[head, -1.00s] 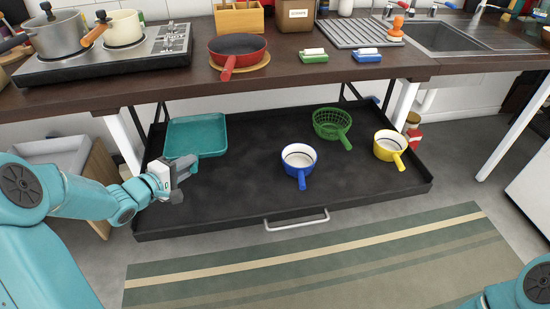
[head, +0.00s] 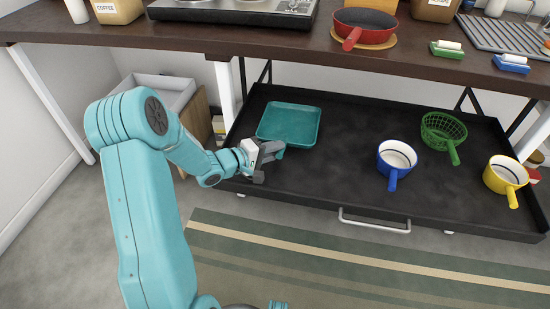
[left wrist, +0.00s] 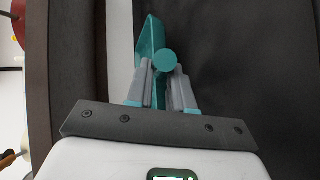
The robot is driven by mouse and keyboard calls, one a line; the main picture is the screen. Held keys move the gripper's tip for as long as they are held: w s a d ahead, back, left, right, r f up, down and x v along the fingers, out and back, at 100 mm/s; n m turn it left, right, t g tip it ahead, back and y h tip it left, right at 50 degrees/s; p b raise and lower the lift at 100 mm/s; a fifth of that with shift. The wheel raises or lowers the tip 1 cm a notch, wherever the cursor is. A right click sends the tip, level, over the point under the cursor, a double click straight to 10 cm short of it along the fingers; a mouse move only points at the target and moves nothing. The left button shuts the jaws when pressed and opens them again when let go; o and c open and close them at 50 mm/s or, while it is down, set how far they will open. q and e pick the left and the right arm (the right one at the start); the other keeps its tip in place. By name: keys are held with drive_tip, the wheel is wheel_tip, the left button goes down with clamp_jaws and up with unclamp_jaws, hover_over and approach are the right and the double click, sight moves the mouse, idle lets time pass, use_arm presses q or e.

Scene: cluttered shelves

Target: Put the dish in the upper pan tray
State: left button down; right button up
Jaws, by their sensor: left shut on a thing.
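The dish (head: 289,125) is a teal, square-sided shallow pan at the left end of the black pan tray (head: 330,195), under the counter. My left gripper (head: 272,152) is at the dish's near side, shut on its teal handle. In the left wrist view the round end of the handle sits between the two grey fingers (left wrist: 165,80), with the dish (left wrist: 150,38) seen nearly edge-on beyond. I cannot tell whether the dish touches the tray floor.
The tray also holds a blue pan (head: 396,158), a green basket (head: 443,130) and a yellow pan (head: 505,175) to the right. Its left-centre floor is clear. The counter (head: 250,50) overhangs behind, with a white leg (head: 226,88) near the tray's left corner.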

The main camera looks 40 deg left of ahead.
use_arm(q)
wheel_tip(320, 180, down, 2)
drive_tip(key=shift+w+f+b, duration=0.1)
drive_tip(key=shift+f+b, duration=0.05)
drive_tip(key=shift+b, duration=0.15)
drive_tip(key=c, duration=1.3)
unclamp_jaws()
